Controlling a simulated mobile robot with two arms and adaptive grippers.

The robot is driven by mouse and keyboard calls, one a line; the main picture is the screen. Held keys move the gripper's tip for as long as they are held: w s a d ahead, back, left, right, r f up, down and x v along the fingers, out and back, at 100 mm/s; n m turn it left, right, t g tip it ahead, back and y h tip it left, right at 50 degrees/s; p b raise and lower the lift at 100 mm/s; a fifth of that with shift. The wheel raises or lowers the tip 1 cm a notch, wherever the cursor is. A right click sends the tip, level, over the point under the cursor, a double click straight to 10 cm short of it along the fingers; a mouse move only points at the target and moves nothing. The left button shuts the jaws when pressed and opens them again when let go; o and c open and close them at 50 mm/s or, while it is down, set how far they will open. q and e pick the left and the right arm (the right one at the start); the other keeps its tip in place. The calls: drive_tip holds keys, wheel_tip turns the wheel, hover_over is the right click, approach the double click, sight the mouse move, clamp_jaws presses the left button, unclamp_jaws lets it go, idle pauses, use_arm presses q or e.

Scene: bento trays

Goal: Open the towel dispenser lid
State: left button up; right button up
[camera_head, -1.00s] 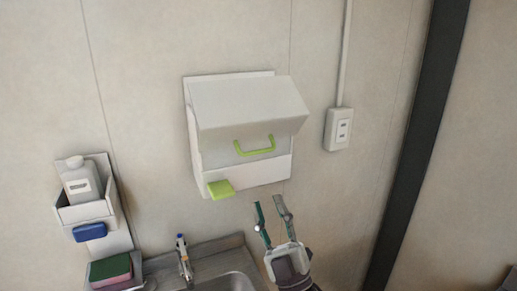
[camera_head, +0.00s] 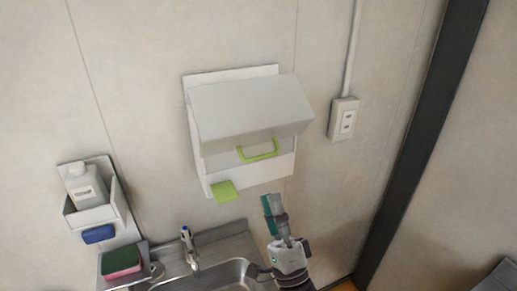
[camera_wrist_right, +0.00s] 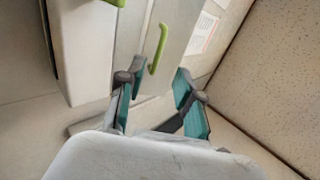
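The white towel dispenser (camera_head: 197,163) is fixed to the wall in the middle of the head view. Its boxy lid (camera_head: 250,105) juts out at the top. A thin green handle (camera_head: 257,151) is under the lid's front edge, and a green tab (camera_head: 224,190) is at the lower left. My right gripper (camera_head: 272,208) is below and slightly right of the handle, turned edge-on. In the right wrist view this gripper (camera_wrist_right: 155,92) is open and empty. The green handle (camera_wrist_right: 160,48) lies beyond the fingers, roughly between them, apart from both. My left gripper is out of view.
A metal sink (camera_head: 230,274) with a faucet (camera_head: 189,249) is below the dispenser. A wall holder (camera_head: 101,215) with a white bottle (camera_head: 86,186) is at left. A wall outlet (camera_head: 344,119) is at right. The wall between dispenser and outlet is clear.

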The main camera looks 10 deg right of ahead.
sight(258, 158)
drive_tip(key=shift+p+x, duration=2.2)
drive_tip(key=shift+x, duration=2.9)
clamp_jaws()
